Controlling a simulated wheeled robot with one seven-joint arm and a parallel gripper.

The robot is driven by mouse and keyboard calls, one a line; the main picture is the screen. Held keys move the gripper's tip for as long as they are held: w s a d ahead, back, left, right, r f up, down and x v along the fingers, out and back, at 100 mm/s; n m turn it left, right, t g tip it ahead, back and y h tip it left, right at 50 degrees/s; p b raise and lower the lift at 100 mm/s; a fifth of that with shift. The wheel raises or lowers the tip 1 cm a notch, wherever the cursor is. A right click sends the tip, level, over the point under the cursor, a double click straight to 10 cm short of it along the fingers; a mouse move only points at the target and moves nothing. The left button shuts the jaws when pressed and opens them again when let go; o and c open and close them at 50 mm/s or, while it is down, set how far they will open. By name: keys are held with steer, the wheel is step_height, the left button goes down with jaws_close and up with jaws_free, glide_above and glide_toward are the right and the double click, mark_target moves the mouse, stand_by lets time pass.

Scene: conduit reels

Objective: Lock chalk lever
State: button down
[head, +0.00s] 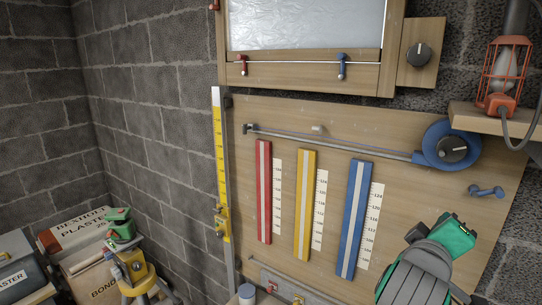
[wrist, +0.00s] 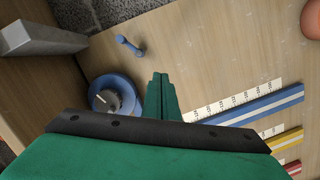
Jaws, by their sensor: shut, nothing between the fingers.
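A small blue lever (head: 485,191) sits on the wooden panel at the right, below the blue reel (head: 444,145). It also shows in the wrist view (wrist: 128,45), slanted, with a rounded knob at its end. No label reading chalk is legible. The reel has a dark round knob with a pale mark, which also shows in the wrist view (wrist: 113,99). My green gripper (head: 459,233) is below and left of the lever in the head view. In the wrist view its fingers (wrist: 160,82) are together and empty, apart from the lever.
Red (head: 264,190), yellow (head: 305,204) and blue (head: 353,219) strips with scales stand on the panel (head: 400,192). A shelf with an orange caged lamp (head: 500,80) juts out above right. A grey block (wrist: 40,38) shows in the wrist view. The panel around the lever is clear.

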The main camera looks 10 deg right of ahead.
steer(key=w+a+f+n+t+y, duration=0.1)
steer(key=w+a+f, duration=0.15)
steer(key=f, duration=0.35)
steer(key=w+a+f+t, duration=0.1)
steer(key=a+f, duration=0.2)
steer(key=f, duration=0.3)
steer(key=s+a+f+n+t+y, duration=0.1)
steer(key=s+a+f+y, duration=0.15)
steer(key=a+f, duration=0.8)
steer(key=s+a+f+t+y, duration=0.25)
steer(key=a+f, duration=0.55)
steer(key=f, duration=0.5)
steer(key=s+a+f+m+y, duration=0.1)
steer(key=s+a+f+y, duration=0.25)
steer(key=s+a, duration=0.3)
steer(key=s+a+f+y, duration=0.2)
steer(key=s+a+f, duration=0.3)
steer(key=s, duration=0.2)
steer(key=s+a+m+y, duration=0.1)
steer(key=s+a, duration=0.2)
steer(key=s, duration=0.4)
steer(key=s+a+m+y, duration=0.1)
steer(key=s+a, duration=0.2)
steer(key=s, duration=0.5)
steer(key=shift+a+r+m, duration=0.3)
steer(key=shift+r+m, duration=0.1)
